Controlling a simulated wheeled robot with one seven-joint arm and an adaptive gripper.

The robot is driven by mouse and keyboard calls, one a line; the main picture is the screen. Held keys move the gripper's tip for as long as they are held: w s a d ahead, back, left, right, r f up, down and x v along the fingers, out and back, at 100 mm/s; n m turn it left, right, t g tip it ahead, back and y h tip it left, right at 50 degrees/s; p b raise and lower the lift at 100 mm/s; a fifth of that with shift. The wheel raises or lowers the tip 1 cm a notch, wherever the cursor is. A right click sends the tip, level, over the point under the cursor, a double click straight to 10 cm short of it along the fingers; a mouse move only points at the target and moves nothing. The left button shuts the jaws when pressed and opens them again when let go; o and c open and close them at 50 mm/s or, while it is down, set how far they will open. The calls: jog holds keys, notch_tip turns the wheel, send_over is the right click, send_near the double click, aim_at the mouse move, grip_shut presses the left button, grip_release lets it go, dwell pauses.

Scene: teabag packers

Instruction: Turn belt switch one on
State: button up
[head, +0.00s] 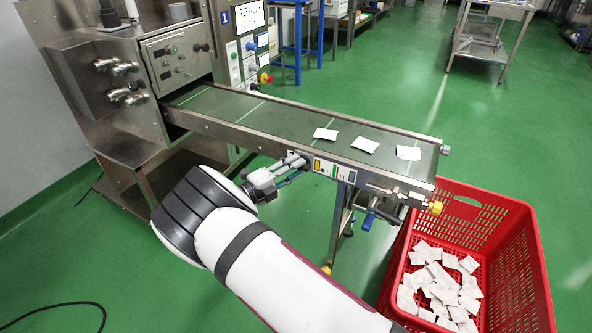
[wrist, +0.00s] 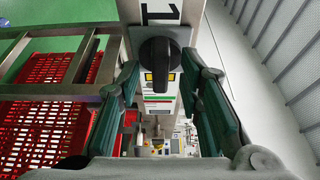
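Belt switch one is a black rotary knob (wrist: 160,60) on a grey plate, under a label with a large "1" (wrist: 161,12) in the wrist view. Its grip bar stands upright in that picture. My gripper (wrist: 162,78) is open, with one green-padded finger on each side of the knob and a gap to it on both sides. In the head view my gripper (head: 294,164) is at the near side of the conveyor belt (head: 270,112), by a labelled panel (head: 334,170). The knob cannot be made out there.
Several white teabags (head: 365,145) lie on the belt. A red crate (head: 525,265) with teabags stands below its right end. A steel machine (head: 75,75) and a control panel (head: 245,60) stand at the belt's left end. Green floor is open beyond the belt.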

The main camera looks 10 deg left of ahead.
jog(key=shift+w+d, duration=0.3)
jog(key=shift+d, duration=0.05)
grip_shut()
